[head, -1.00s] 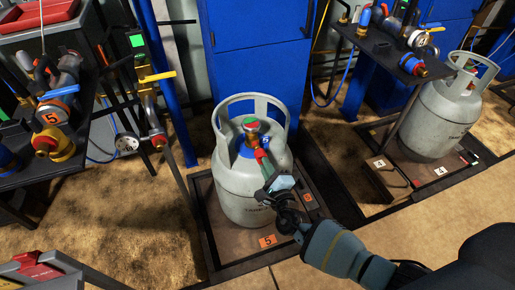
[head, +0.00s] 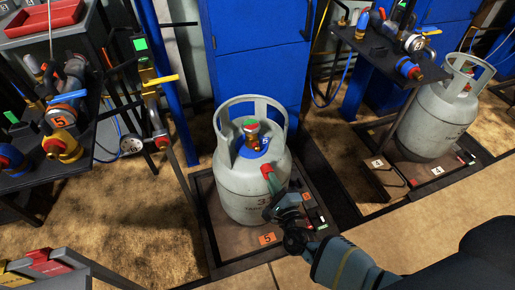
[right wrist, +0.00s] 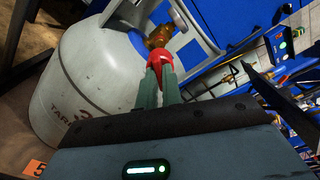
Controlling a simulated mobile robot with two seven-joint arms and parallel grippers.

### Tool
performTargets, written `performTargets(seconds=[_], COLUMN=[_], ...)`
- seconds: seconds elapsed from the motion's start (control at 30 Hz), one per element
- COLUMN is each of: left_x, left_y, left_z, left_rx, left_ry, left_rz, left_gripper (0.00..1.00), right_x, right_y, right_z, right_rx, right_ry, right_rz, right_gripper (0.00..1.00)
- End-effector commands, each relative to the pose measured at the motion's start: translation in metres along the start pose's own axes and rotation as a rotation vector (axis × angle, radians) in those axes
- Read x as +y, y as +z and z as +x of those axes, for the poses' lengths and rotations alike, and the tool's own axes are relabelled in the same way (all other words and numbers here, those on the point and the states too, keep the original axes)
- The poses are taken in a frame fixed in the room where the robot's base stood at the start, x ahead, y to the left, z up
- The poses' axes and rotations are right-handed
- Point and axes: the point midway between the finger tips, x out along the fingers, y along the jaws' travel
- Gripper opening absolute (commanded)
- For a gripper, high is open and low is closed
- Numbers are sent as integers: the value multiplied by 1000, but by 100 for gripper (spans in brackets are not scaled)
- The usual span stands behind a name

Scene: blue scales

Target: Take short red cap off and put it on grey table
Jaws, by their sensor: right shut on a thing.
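A grey gas cylinder (head: 250,200) stands upright on the floor platform, with a brass valve (head: 252,136) inside its collar. My right gripper (head: 268,178) is shut on the short red cap (head: 266,170), in front of the cylinder's upper body. In the head view, a gap shows between cap and valve. The right wrist view shows the red cap (right wrist: 157,68) between my two green fingers, with the brass valve (right wrist: 159,37) just behind it. At upper left, a grey table (head: 20,42) carries a red tray. My left gripper is not in view.
A dark shelf (head: 108,128) at left holds regulators and valves. Another dark shelf (head: 385,50) with fittings is at upper right, near a second cylinder (head: 437,120). A blue cabinet (head: 255,60) stands behind. Red and yellow boxes (head: 45,263) are at lower left.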

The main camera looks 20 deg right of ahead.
Motion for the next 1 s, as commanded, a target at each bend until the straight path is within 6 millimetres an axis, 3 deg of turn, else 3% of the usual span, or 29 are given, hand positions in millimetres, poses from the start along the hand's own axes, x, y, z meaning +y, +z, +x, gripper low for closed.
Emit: performTargets(seconds=[0.33,0.47,0.57,0.73,1.0], left_x=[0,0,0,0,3], left_y=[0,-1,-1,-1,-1], left_z=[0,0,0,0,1], left_rx=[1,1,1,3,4], left_ry=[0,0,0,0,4], left_rz=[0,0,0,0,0], left_gripper=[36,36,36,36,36], right_x=[-1,-10,-28,-78,-156], right_y=[1,9,21,45,74], right_z=[-1,4,10,12,-10], right_rx=[-2,-28,-76,-194,-370], right_ry=[0,12,35,95,188], right_rz=[0,2,2,-1,-3], right_gripper=[0,0,0,0,0])
